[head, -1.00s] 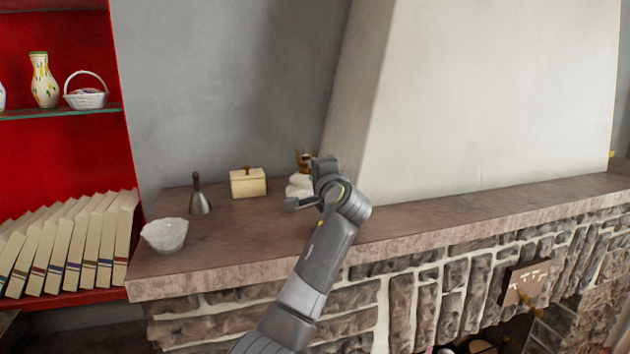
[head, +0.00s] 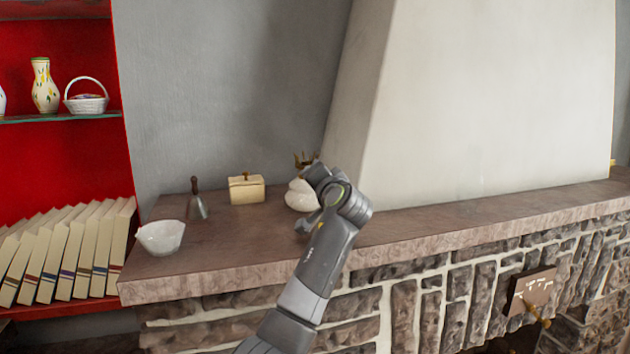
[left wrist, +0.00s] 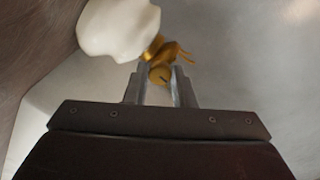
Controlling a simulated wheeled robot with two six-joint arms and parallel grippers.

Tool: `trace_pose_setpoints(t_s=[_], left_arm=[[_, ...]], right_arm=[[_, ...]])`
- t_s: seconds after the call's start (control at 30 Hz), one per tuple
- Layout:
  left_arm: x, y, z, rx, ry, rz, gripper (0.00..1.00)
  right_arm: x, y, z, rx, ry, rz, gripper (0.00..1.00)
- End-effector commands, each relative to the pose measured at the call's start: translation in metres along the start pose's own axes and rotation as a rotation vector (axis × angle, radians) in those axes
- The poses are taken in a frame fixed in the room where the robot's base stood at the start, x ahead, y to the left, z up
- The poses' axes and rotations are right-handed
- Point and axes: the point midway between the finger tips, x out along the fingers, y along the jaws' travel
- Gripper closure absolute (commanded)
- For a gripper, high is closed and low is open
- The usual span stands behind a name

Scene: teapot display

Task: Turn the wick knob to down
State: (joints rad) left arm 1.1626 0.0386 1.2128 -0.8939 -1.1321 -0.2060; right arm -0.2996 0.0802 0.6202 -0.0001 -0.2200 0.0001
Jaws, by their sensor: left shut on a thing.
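The lamp has a rounded white body (head: 299,195) and a brass top (head: 305,160), and stands on the stone mantel behind my left wrist. In the left wrist view, the white body (left wrist: 120,28) is at the upper left and brass parts (left wrist: 172,52) are beside it. My left gripper (left wrist: 160,88) is shut on the small brass wick knob (left wrist: 160,75), which sits between its fingertips. The knob has a dark slot or mark on its face. In the head view my own wrist hides the fingers and the knob. My right gripper is not in view.
On the mantel (head: 215,262), left of the lamp, are a cream box (head: 246,190), a hand bell (head: 196,205) and a white bowl (head: 161,237). The sloped chimney wall (head: 480,90) rises at the right. The mantel's front strip on the right is clear.

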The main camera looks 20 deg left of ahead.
Motion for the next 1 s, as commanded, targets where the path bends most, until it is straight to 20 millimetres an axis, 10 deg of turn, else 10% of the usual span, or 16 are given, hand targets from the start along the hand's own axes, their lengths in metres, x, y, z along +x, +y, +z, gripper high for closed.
trace_pose_setpoints(t_s=[0.37, 0.4, 0.57, 1.0], left_arm=[[0.000, 0.000, 0.000, -0.004, 0.000, 0.000, 1.00], [0.000, 0.000, 0.000, -0.004, 0.000, 0.000, 0.75], [0.000, 0.000, 0.000, -0.004, 0.000, 0.000, 0.56], [-0.013, 0.002, 0.000, -0.004, 0.003, 0.000, 0.56]], right_arm=[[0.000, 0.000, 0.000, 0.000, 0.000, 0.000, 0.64], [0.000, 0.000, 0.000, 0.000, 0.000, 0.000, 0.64], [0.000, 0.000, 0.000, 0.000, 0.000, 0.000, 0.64], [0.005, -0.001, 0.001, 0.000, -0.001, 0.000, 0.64]])
